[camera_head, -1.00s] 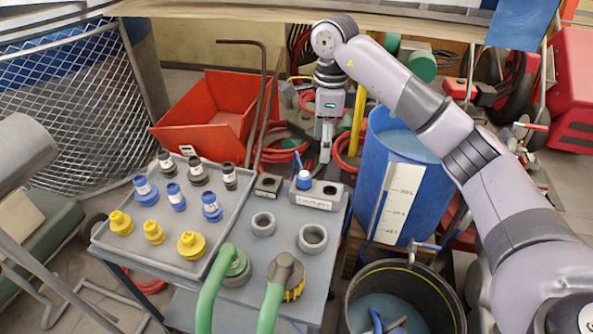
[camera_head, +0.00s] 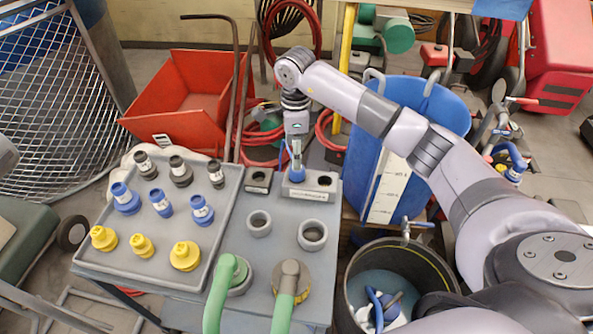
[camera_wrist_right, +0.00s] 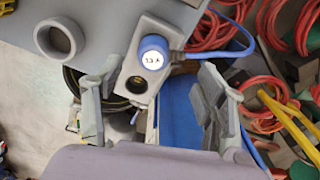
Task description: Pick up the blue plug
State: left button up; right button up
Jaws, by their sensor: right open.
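The blue plug (camera_head: 297,174) stands in one hole of a small grey two-hole socket block (camera_head: 312,190) at the back of the grey cart. In the right wrist view the plug (camera_wrist_right: 152,46) shows a round white "13 A" label and a blue cable curving off to the right. My right gripper (camera_head: 296,160) is right at the plug in the head view, pointing down. In the wrist view my right gripper (camera_wrist_right: 158,72) is open, with one finger on each side of the block and the plug ahead between them. Its fingers partly cover the plug in the head view. My left gripper is out of view.
A grey tray (camera_head: 222,228) with black, blue and yellow fittings lies left of the block. Two grey rings (camera_head: 312,235) and green hoses (camera_head: 284,300) are in front. A tall blue tank (camera_head: 395,180) stands close on the right, a black bucket (camera_head: 440,262) before it.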

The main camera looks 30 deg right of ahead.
aim_at(296, 172)
jog(key=shift+s+f+p, duration=0.15)
jog(key=shift+f+p, duration=0.15)
jog(key=shift+f, duration=0.65)
notch_tip(296, 172, down, 4)
jog(key=shift+s+r+p, duration=0.1)
jog(key=shift+r+p, duration=0.1)
jog(key=shift+p, duration=0.25)
jog(key=shift+f, duration=0.35)
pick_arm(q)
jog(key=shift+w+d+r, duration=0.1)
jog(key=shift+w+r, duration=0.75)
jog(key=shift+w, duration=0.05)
pick_arm(e)
jog(key=shift+f, duration=0.1)
jog(key=c, duration=1.1)
